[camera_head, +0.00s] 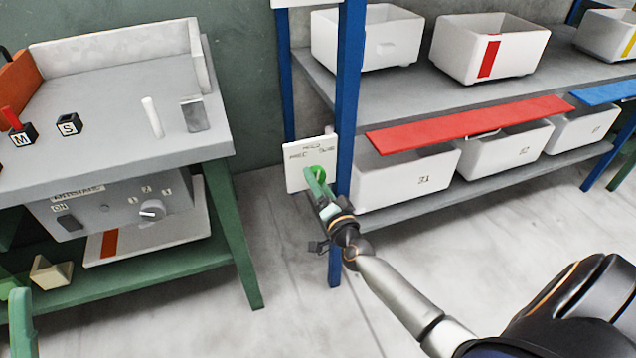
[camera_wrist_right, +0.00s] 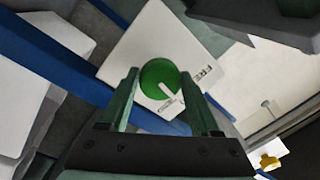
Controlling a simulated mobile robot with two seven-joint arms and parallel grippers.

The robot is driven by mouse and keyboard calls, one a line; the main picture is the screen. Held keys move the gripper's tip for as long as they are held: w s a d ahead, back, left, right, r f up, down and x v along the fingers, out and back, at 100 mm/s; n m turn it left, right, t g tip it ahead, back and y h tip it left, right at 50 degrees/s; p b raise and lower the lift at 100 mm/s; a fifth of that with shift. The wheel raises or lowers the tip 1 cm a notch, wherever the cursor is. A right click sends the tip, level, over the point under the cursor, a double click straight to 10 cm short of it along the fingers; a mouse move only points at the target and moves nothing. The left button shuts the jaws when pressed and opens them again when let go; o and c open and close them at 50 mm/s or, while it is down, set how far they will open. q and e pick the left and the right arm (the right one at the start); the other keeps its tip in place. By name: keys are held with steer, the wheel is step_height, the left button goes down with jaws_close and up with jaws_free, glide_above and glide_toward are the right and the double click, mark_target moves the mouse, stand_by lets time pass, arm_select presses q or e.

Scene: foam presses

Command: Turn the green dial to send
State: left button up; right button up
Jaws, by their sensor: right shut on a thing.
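The green dial (camera_head: 317,172) sits on a white plate (camera_head: 297,178) fixed by the blue shelf post. It shows as a green disc (camera_wrist_right: 158,75) in the right wrist view. Its white pointer mark points toward a small label (camera_wrist_right: 172,104) on the plate, too small to read surely. My right gripper (camera_head: 318,183) is shut on the dial, with one finger on each side of it. A pale green curved piece (camera_head: 20,322) at the bottom left edge looks like part of my left gripper; its jaws cannot be made out.
A blue-posted shelf holds white bins (camera_head: 412,172) behind a red strip (camera_head: 468,122). A green-legged bench (camera_head: 110,120) stands at left, with lettered blocks and a control box (camera_head: 105,205) with a knob. Clear floor lies between bench and shelf.

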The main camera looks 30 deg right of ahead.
arm_select(q)
steer(key=shift+w+f+b, duration=0.2)
steer(key=shift+f+b, duration=0.25)
steer(key=shift+f, duration=0.35)
arm_select(e)
steer(key=shift+a+m+h, duration=0.15)
steer(key=shift+m+h, duration=0.35)
steer(key=shift+m, duration=4)
steer(key=o, duration=1.4)
steer(key=shift+r, duration=0.1)
arm_select(q)
steer(key=shift+w+a+r+n+y+p, duration=0.1)
steer(key=shift+w+r+n+y+p, duration=0.1)
steer(key=shift+w+n+y+p, duration=0.4)
arm_select(e)
steer(key=v, duration=1.2)
steer(key=shift+s+a, duration=0.1)
steer(key=shift+s, duration=0.15)
arm_select(q)
steer(key=shift+s, duration=0.2)
